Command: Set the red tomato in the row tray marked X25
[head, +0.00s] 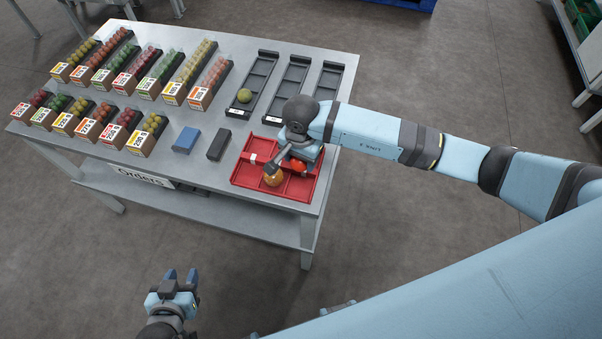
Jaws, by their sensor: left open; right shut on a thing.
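The red tomato (298,167) shows just below the hand of my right gripper (297,163), over the red compartment tray (243,180). The gripper is shut on it, though its fingers are partly hidden by the hand. An orange tomato (273,178) is close by on the left, at the tray's front part. Three black row trays lie behind: a left one (262,72), a middle one (291,76) and a right one (328,80). Their small labels are too small to read, so I cannot tell which is X25. My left gripper (181,274) is open and empty, off the table's front.
A green tomato (244,95) sits in the left row tray's near end. Several filled tomato boxes (148,88) stand in two rows at left. A blue box (186,140) and a black box (219,144) lie mid-table. An "Orders" sign (144,177) hangs at the front.

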